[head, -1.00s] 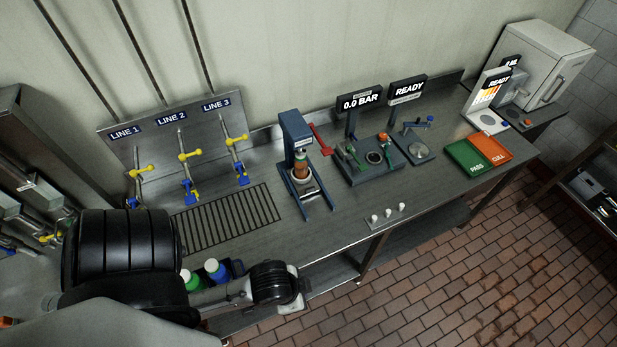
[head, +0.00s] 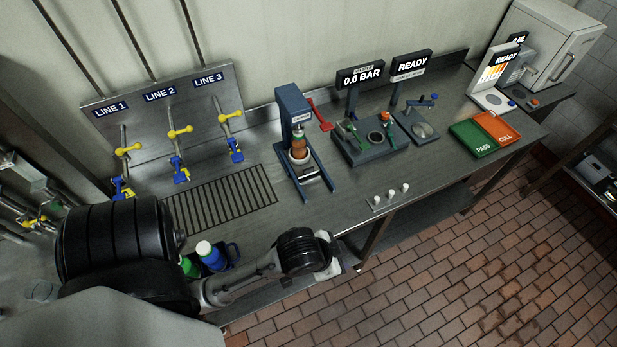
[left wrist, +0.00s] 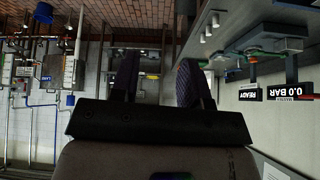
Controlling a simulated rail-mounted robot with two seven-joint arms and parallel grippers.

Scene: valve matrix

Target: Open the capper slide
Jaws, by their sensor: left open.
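The capper (head: 293,110) is a blue upright press on the bench, with a red lever (head: 320,115) at its right side. An amber cylinder stands under its head, within a pale ring (head: 300,156). Two blue rails reach forward along its base; I cannot make out which part is the slide, or its position. My left arm reaches in at the front edge, its wrist well short of the capper and apart from it. In the left wrist view my left gripper (left wrist: 158,65) shows two dark fingers spread apart with nothing between them. My right gripper is out of view.
Bottles in a dark holder (head: 215,258) stand beside my left arm. Several small white pegs (head: 391,193) are near the front edge. A pressure station (head: 365,150) is right of the capper. A drain grate (head: 220,205) lies to its left.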

